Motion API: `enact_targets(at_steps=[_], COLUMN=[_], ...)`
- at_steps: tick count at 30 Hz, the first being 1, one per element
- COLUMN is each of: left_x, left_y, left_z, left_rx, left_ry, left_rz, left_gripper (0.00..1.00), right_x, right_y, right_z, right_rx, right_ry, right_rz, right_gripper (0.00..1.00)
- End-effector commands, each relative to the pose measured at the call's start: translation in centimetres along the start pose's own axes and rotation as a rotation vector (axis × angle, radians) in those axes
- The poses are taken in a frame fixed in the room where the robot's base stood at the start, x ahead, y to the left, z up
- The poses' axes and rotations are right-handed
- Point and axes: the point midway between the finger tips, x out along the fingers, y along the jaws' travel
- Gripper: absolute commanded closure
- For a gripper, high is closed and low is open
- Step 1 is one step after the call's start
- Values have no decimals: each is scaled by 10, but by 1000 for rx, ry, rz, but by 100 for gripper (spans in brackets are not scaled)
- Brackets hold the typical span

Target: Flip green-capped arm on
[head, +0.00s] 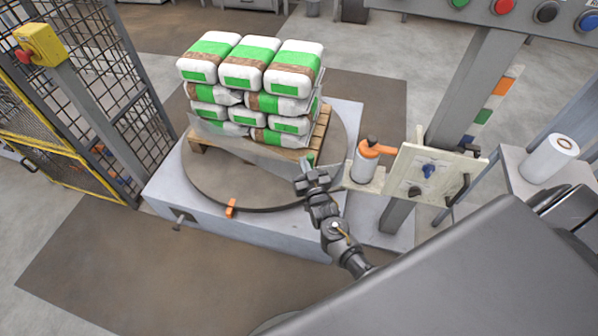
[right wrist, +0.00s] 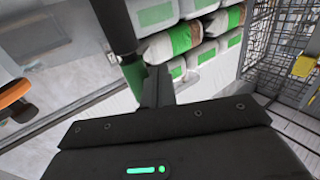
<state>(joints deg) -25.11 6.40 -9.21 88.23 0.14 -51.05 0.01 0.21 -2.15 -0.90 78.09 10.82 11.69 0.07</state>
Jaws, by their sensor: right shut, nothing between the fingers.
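The green-capped arm shows its green end (head: 311,157) just above my right gripper in the head view, at the near right edge of the pallet load. In the right wrist view the arm is a dark bar (right wrist: 115,28) coming down from the top, ending in a green cap (right wrist: 134,76). My right gripper (head: 308,170) is shut and empty. Its fingers (right wrist: 156,84) are right beside the green cap; I cannot tell whether they touch. My gripper hides the arm's lower part and base in the head view. My left gripper is not in view.
Stacked green-and-white bags (head: 243,62) stand on a pallet on the round turntable (head: 210,187). A mesh fence (head: 95,65) stands at left.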

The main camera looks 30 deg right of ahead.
Motion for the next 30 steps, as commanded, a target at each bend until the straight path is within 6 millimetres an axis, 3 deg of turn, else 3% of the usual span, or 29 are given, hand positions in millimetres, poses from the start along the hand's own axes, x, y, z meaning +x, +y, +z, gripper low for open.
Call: enact_targets(at_steps=[12, 30], left_x=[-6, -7], left_y=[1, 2], left_z=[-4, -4], left_rx=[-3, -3], left_ry=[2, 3], left_rz=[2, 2], left_gripper=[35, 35], right_x=[14, 6], right_y=[4, 4], right_z=[0, 0], right_rx=[0, 0], right_ry=[0, -2], right_rz=[5, 4], right_gripper=[100, 100])
